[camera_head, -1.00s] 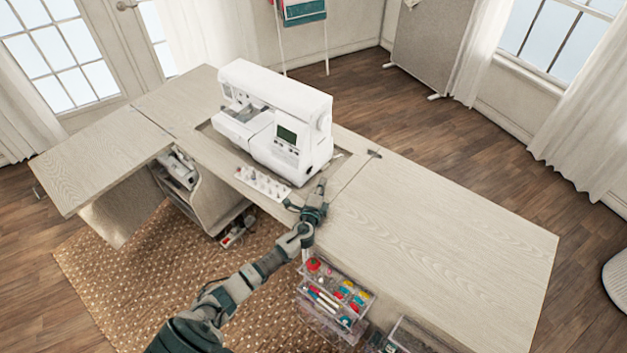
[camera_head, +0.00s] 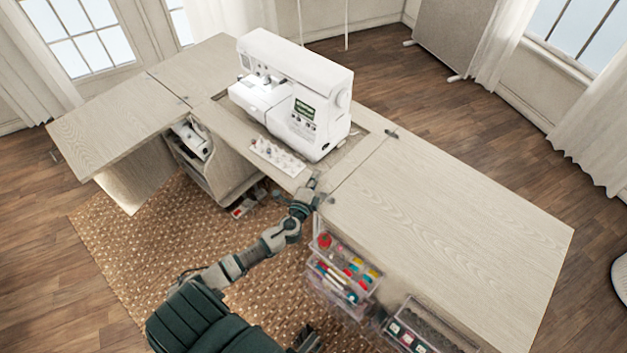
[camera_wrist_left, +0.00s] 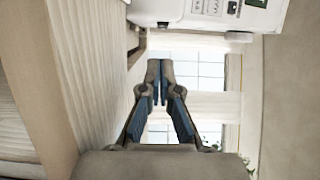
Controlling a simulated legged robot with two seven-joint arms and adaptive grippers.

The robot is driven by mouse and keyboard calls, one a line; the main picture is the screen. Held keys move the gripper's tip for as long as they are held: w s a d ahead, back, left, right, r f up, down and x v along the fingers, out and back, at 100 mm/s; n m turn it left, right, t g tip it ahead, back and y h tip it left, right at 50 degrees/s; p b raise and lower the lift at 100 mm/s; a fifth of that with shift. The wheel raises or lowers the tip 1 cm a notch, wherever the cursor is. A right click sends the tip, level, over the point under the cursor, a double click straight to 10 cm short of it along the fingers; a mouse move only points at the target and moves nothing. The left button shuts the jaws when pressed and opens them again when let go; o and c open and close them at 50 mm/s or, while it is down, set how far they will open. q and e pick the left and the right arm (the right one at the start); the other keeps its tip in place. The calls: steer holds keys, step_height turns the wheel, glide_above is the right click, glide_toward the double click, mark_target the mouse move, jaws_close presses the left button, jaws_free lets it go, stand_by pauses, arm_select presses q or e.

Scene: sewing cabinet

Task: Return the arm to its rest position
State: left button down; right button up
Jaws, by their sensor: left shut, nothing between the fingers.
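My left arm (camera_head: 255,255) reaches up from the lower left. Its left gripper (camera_head: 316,182) is at the front edge of the cabinet top, just below the white sewing machine (camera_head: 296,98). In the left wrist view the two blue-padded fingers (camera_wrist_left: 160,68) meet at their tips with nothing between them. The sewing machine's lower part (camera_wrist_left: 190,10) shows at the top of that view. A dark jointed part (camera_head: 308,341) at the bottom edge of the head view looks like my right gripper; its fingers are not clear.
The cabinet top (camera_head: 450,215) is bare on the right. A white card of small parts (camera_head: 277,157) lies in front of the machine. Clear drawers (camera_head: 342,272) with colourful supplies stand below the front edge, close to my left arm. A woven rug (camera_head: 140,260) covers the floor.

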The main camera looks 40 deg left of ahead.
arm_select(q)
steer(key=shift+s+f, duration=0.1)
steer(key=shift+s, duration=0.9)
steer(key=shift+d, duration=0.4)
steer(key=shift+a, duration=0.15)
